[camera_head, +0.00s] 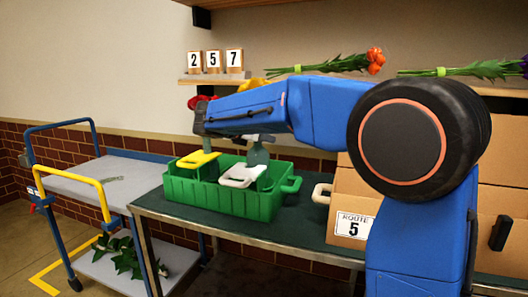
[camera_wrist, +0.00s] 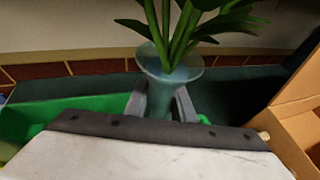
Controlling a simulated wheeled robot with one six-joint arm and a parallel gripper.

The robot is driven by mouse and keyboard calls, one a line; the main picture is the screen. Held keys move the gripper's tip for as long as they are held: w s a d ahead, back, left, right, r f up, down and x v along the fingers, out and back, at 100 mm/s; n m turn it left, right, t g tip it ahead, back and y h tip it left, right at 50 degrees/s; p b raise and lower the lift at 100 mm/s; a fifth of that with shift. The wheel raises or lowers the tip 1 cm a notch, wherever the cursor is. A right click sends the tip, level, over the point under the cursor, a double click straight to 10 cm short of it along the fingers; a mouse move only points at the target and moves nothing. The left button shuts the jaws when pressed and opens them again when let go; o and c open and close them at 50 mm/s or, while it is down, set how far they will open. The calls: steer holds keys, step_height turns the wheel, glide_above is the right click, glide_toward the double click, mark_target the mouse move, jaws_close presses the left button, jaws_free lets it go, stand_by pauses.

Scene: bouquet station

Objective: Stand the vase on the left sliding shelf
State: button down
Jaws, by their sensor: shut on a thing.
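My gripper (camera_wrist: 163,105) is shut on a translucent grey-green glass vase (camera_wrist: 168,68), one finger on each side below its flared rim. Green stems and leaves stand in the vase and run out of the top of the wrist view. In the head view the vase (camera_head: 258,155) shows below my arm, above or just behind the green crate; I cannot tell whether its base touches anything. A narrow wall shelf (camera_head: 214,79) at upper left carries number blocks reading 2, 5 and 7. I cannot tell whether it slides.
The green crate (camera_head: 222,202) on the dark table (camera_head: 313,232) holds a yellow item (camera_head: 197,160) and a white item (camera_head: 241,176). Cardboard boxes (camera_head: 345,190) stand right. A cart (camera_head: 95,178) stands left. Orange flowers (camera_head: 375,60) lie on a shelf behind my arm.

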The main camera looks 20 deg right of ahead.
step_height(320, 180, up, 12)
steer(key=shift+r, duration=0.2)
steer(key=shift+s, duration=0.1)
